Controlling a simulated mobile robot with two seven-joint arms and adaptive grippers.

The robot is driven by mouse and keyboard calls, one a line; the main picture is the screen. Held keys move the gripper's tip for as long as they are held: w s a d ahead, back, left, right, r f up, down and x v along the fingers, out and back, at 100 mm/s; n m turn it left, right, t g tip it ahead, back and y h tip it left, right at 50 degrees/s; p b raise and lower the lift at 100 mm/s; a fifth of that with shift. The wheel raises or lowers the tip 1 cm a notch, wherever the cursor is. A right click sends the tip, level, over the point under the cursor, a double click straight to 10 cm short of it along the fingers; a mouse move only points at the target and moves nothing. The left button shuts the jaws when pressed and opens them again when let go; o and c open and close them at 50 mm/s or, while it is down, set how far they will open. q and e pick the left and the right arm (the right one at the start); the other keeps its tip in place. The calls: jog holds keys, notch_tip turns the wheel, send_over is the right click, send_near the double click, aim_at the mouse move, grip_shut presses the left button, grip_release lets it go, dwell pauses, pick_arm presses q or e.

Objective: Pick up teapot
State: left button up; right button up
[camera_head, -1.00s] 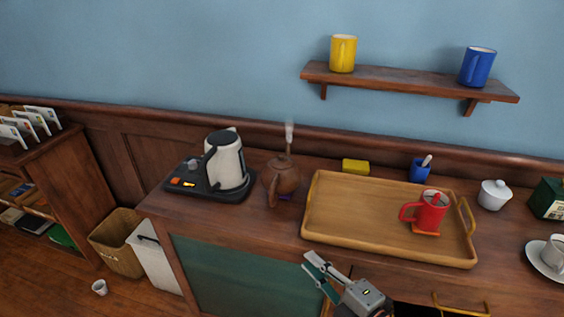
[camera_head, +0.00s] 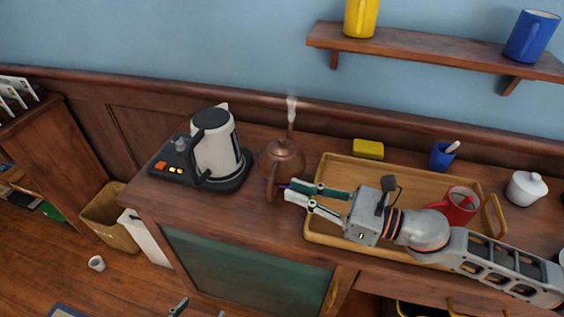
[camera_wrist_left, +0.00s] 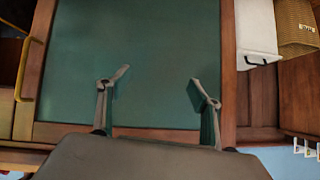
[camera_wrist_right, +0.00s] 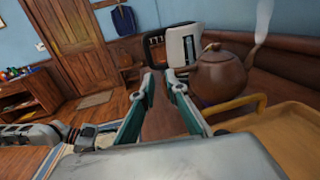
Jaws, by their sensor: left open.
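The brown teapot (camera_head: 283,159) stands on the wooden counter, to the right of the electric kettle, with steam above its spout. Its handle points toward the front. My right gripper (camera_head: 289,190) is open and empty, its fingertips just right of the teapot's handle, over the counter. In the right wrist view the teapot (camera_wrist_right: 221,76) is ahead, to the right of the open fingers (camera_wrist_right: 161,78). Contact with the handle is not visible. My left gripper (camera_head: 197,308) is open and low in front of the counter; in the left wrist view its fingers (camera_wrist_left: 158,82) face a green cabinet panel.
The kettle (camera_head: 216,145) on its black base stands left of the teapot. A wooden tray (camera_head: 330,174) with a red mug (camera_head: 458,206) lies under my right arm. A yellow block (camera_head: 368,149) and blue cup (camera_head: 441,156) are behind it. A shelf (camera_head: 430,53) hangs above.

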aim_at(271, 192)
notch_tip(271, 192, down, 4)
jog(key=shift+r+b, duration=0.2)
jog(key=shift+b, duration=0.25)
jog(key=shift+w+a+r, duration=0.1)
jog(key=shift+w+a, duration=0.2)
jog(key=shift+a, duration=0.1)
jog(key=shift+w+a+p, duration=0.1)
jog(key=shift+a+p, duration=0.1)
jog(key=shift+p, duration=0.1)
jog(key=p+x, duration=0.1)
jog(key=x, duration=0.4)
jog(key=shift+w+a, duration=0.15)
jog(key=shift+a, duration=0.15)
pick_arm(q)
jog(key=shift+w+r, duration=0.2)
pick_arm(e)
jog(key=shift+w+a, duration=0.1)
jog(key=shift+a, duration=0.1)
